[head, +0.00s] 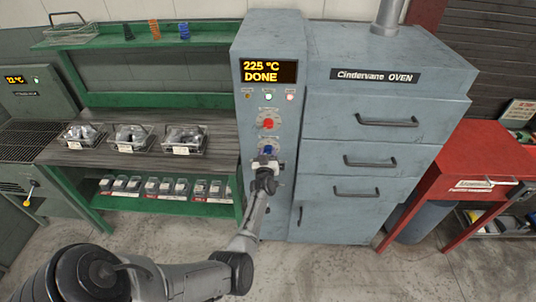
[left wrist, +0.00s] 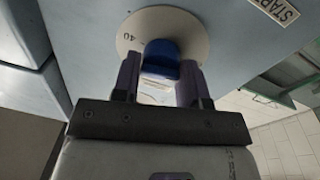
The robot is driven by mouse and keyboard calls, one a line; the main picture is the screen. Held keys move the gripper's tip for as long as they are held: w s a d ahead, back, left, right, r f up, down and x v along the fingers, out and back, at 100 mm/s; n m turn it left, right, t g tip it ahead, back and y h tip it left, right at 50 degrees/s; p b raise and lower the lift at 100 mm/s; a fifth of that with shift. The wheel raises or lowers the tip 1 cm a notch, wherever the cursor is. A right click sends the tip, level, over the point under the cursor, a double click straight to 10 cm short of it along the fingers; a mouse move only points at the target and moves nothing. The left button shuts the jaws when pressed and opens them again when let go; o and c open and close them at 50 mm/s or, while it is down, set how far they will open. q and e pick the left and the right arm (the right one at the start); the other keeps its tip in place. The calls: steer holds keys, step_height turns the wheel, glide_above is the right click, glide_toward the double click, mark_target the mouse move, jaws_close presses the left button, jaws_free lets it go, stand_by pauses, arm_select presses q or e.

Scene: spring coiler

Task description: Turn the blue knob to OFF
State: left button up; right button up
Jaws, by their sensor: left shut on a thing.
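The blue knob (head: 268,150) is on the oven's control panel, below a red knob (head: 268,123). In the left wrist view the blue knob (left wrist: 161,58) stands on a round pale dial plate (left wrist: 190,32). My left gripper (head: 266,160) is at the blue knob, with one finger on each side of it. In the left wrist view the left gripper (left wrist: 160,80) is shut on the knob. Most dial markings are hidden or unreadable, so I cannot tell the knob's setting. My right gripper is not in view.
The display (head: 269,71) reads 225 °C DONE. The Cindervane oven (head: 385,95) has several handled doors or drawers. A green bench (head: 160,100) with wire trays stands left, and a red table (head: 480,165) right. The floor in front is clear.

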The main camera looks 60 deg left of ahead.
arm_select(q)
steer(key=o, duration=0.8)
steer(key=shift+s, duration=0.1)
steer(key=shift+o, duration=0.5)
steer(key=shift+d, duration=0.1)
steer(key=p+v, duration=0.1)
steer(key=v, duration=1.2)
steer(key=shift+s+d, duration=0.2)
